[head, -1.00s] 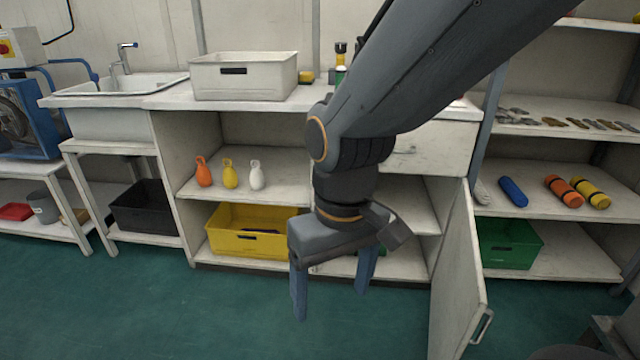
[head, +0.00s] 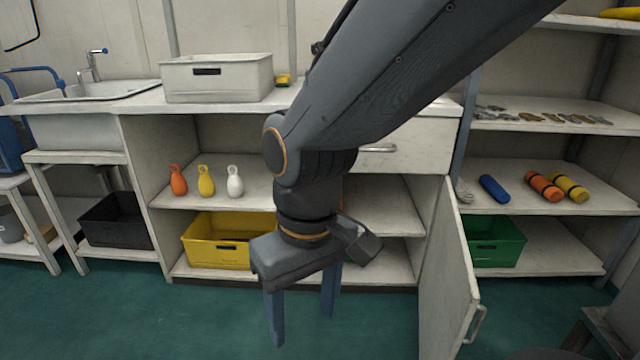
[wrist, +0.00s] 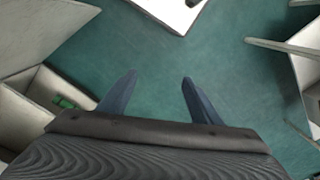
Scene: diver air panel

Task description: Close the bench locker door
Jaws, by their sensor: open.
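The bench locker door (head: 447,275) is a pale panel hinged at the right side of the bench (head: 140,200). It stands open, swung out towards me, with a metal bar handle (head: 475,324) near its free edge. My gripper (head: 303,328) points down in front of the bench, left of the door and apart from it. Its two blue-grey fingers are spread with nothing between them. In the wrist view the open fingers (wrist: 158,80) are over bare green floor. Pale panels show at that view's edges, but I cannot tell which is the door. My arm hides part of the shelves.
A yellow bin (head: 215,240) and several coloured bottles sit on the bench shelves. A shelf rack with a green bin (head: 497,243) stands right of the door. A dark grey item (head: 605,335) is at the lower right. Green floor (head: 150,320) in front is clear.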

